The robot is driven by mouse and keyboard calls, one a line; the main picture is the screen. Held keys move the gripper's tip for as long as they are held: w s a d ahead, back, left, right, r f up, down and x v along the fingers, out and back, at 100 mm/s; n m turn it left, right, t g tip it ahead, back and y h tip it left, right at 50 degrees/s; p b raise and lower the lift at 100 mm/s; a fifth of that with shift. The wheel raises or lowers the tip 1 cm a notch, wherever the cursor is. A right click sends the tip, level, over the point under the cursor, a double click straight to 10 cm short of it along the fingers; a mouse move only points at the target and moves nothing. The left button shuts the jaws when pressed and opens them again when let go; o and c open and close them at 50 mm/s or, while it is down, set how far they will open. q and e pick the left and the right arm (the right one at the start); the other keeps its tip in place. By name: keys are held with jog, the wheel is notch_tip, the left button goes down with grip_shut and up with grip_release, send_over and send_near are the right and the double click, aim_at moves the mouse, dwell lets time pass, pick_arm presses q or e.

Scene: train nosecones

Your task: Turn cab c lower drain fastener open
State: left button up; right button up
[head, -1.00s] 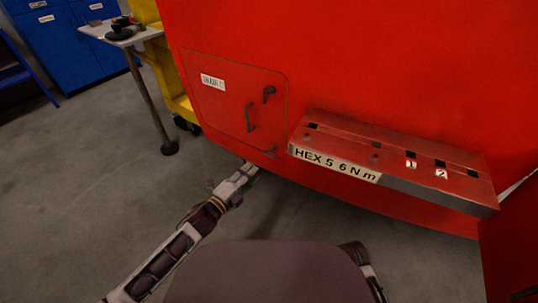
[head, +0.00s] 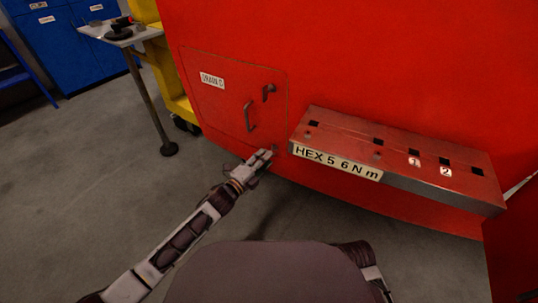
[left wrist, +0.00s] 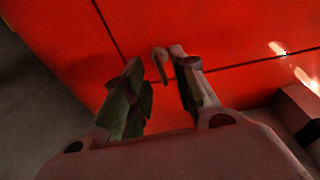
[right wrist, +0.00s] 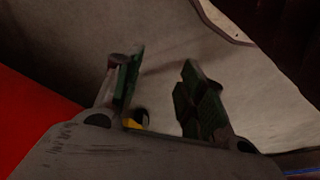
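The red panel labelled "DRAIN C" (head: 212,81) is set in the red cab body and is closed. Its small lower fastener (head: 274,148) is at the panel's lower right corner. In the left wrist view the fastener (left wrist: 160,64) shows as a small hooked piece beyond and between the fingertips. My left gripper (head: 267,155) is just below the fastener, fingers apart, with nothing held. I cannot tell whether a finger touches the fastener. My right gripper (right wrist: 158,75) is open and empty over grey floor; it is hidden in the head view.
The panel also has a grab handle (head: 250,117) and an upper fastener (head: 268,92). A red tool rack (head: 400,150) marked "HEX 5 6 N m" juts out close to the right of the lower fastener. A small table (head: 118,36) stands at the back left. Floor on the left is clear.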

pick_arm(q)
jog(key=shift+b+x, duration=0.35)
jog(key=shift+x, duration=1.55)
jog(key=shift+c, duration=0.3)
grip_shut()
